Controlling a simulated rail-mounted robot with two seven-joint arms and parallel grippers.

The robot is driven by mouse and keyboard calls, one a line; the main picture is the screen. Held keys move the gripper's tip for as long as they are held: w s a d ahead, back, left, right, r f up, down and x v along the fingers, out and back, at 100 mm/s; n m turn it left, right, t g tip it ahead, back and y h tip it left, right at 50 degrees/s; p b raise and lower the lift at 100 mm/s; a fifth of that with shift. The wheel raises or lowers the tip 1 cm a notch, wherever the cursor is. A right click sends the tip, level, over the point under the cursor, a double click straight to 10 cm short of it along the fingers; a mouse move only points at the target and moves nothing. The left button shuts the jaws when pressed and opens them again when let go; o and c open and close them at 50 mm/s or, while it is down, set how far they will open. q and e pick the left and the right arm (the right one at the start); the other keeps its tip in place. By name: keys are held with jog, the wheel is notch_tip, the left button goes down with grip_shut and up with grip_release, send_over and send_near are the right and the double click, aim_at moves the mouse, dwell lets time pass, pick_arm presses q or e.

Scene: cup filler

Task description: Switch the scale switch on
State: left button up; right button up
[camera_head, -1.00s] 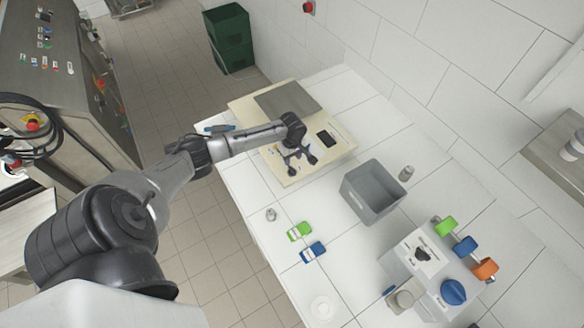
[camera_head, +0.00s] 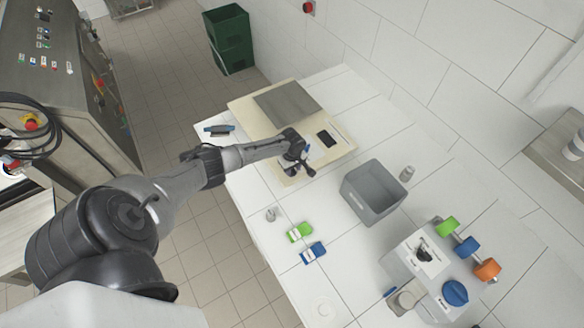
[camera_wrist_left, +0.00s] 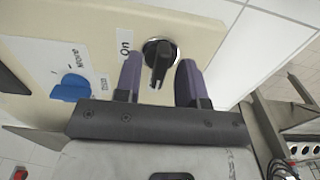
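The scale is a beige box (camera_head: 240,107) with a grey plate (camera_head: 285,102) on top, at the far end of the white table in the head view. In the left wrist view its beige panel (camera_wrist_left: 45,55) carries a black rotary switch (camera_wrist_left: 159,55) on a round base, with an "On" label (camera_wrist_left: 124,43) to its left. My left gripper (camera_head: 302,172) is over the scale's near part. In the left wrist view its two fingers (camera_wrist_left: 159,80) are apart, one on each side of the switch knob; I cannot tell whether they touch it. My right gripper is not in view.
A blue knob (camera_wrist_left: 71,88) sits on the same panel, left of the switch. A grey bin (camera_head: 373,192) stands right of the scale. Green (camera_head: 300,232) and blue (camera_head: 313,252) items lie nearer. A filler with a blue dial (camera_head: 455,292) stands at lower right.

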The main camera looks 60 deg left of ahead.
pick_arm(q)
grip_shut()
dwell(0.3)
jog(key=m+p, duration=0.1)
jog(key=m, duration=0.5)
jog(key=shift+m+p, duration=0.3)
jog(key=shift+m, duration=0.1)
jog(key=m, duration=1)
jog(key=shift+m, duration=0.7)
